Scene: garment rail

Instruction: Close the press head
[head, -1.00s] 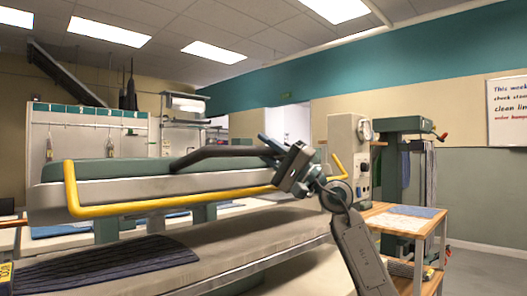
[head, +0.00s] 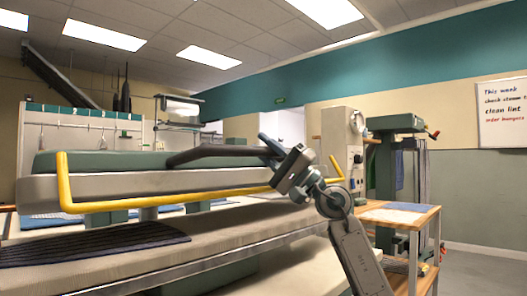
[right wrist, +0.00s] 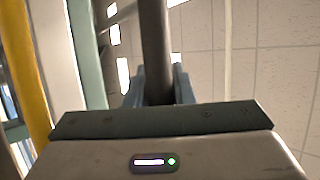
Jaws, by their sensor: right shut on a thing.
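The press head (head: 110,187) is a long pale slab with a green top and a yellow guard bar (head: 62,180) round its front. It hangs level above the pale padded lower bed (head: 235,222), with a narrow gap between. A dark bar handle (head: 215,152) runs over the head. My right gripper (head: 272,147) is shut on the right end of this handle. In the right wrist view the handle (right wrist: 154,45) passes between the fingers of the gripper (right wrist: 156,86), with the yellow bar (right wrist: 27,65) at left. My left gripper is not in view.
A dark ribbed cloth (head: 90,244) lies on the lower bed, under the head's left part. A control box with a gauge (head: 343,140) stands behind my right gripper. A wooden table (head: 415,215) with folded cloths is at right. Open floor shows at far right.

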